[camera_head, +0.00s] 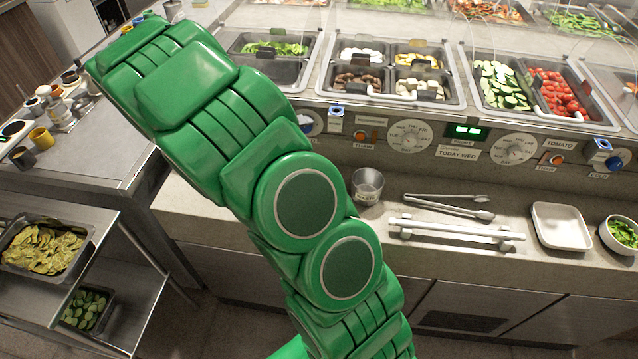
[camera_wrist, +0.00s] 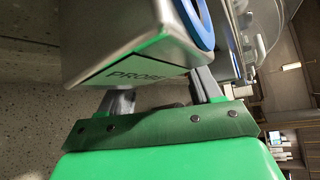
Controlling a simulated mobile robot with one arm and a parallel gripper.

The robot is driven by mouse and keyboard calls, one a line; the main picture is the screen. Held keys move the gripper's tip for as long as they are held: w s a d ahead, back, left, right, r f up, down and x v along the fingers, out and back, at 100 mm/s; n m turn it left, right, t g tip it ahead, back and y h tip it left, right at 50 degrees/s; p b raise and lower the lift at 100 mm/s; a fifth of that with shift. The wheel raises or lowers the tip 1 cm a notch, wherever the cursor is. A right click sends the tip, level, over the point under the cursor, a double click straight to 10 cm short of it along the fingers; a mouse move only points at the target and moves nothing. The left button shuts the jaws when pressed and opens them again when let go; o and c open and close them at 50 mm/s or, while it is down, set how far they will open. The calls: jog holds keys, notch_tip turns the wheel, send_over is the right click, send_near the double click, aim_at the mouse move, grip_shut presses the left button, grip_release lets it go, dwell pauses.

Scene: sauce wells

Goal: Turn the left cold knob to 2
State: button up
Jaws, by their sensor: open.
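My gripper is not visible in the head view. In the wrist view my gripper (camera_wrist: 161,96) is open, its two grey fingers apart. A steel box (camera_wrist: 130,45) labelled PROBE, with a blue ring (camera_wrist: 198,22), stands close in front and hides the fingertips. I cannot tell whether they touch it.
My arm crosses the head view and hides part of the panel. A white dial (camera_head: 409,136) and orange knob (camera_head: 360,135) are nearby. On the ledge below are a steel cup (camera_head: 367,186), tongs (camera_head: 448,201) and a white tray (camera_head: 561,227). Food wells line the back.

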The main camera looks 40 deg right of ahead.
jog(key=shift+f+n+g+h, duration=0.3)
jog(key=shift+n+g+h, duration=0.1)
jog(key=shift+n+h, duration=0.7)
jog(key=a, duration=0.8)
jog(key=s+a+r+m+g+y, duration=0.1)
jog(key=s+r+m+y, duration=0.2)
jog(key=s+m, duration=0.5)
jog(key=s+a+r+m+g+y, duration=0.1)
jog(key=s+r+m+y, duration=0.3)
jog(key=s+m, duration=0.4)
jog(key=s+a+r+m+g+y, duration=0.2)
jog(key=s+r+m+g+y, duration=0.1)
jog(key=s+m, duration=0.4)
jog(key=shift+s+r+m+y, duration=0.3)
jog(key=shift+s+r+m, duration=0.15)
jog(key=shift+s, duration=1.15)
jog(key=s+a+r+m+t+y, duration=0.3)
jog(key=s+a+m+y, duration=0.3)
jog(key=s+a+m, duration=0.2)
jog(key=a+m, duration=0.2)
jog(key=shift+s+a, duration=0.35)
